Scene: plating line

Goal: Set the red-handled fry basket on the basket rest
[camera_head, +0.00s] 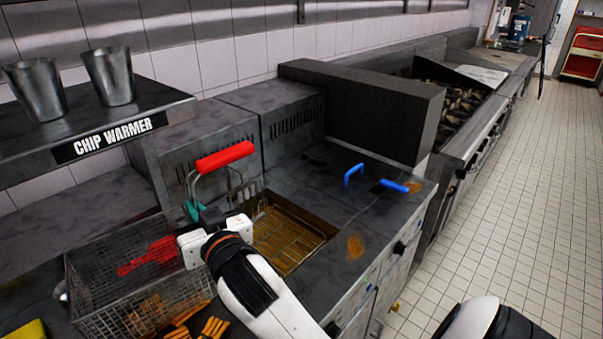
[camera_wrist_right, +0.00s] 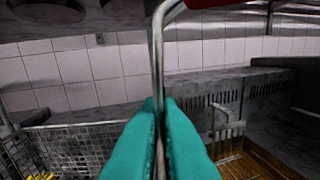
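The red handle (camera_head: 225,157) of the fry basket stands up on metal wires above my right gripper (camera_head: 192,210). The right gripper's teal fingers (camera_wrist_right: 160,140) are closed on one upright metal wire (camera_wrist_right: 157,60); the red handle shows at the top of the wrist view (camera_wrist_right: 225,3). A wire-mesh basket (camera_head: 100,285) is at the left of the gripper, and it also shows in the wrist view (camera_wrist_right: 75,150). My gripper hides where wire and mesh might join. I cannot tell for sure which part is the basket rest. My left gripper is not in view.
An oil-filled fryer well (camera_head: 285,240) lies right of my gripper. The chip warmer shelf (camera_head: 110,138) with two metal cups (camera_head: 108,76) overhangs the left. A dark panel (camera_head: 360,105) stands behind. A yellow object (camera_head: 22,330) is at lower left.

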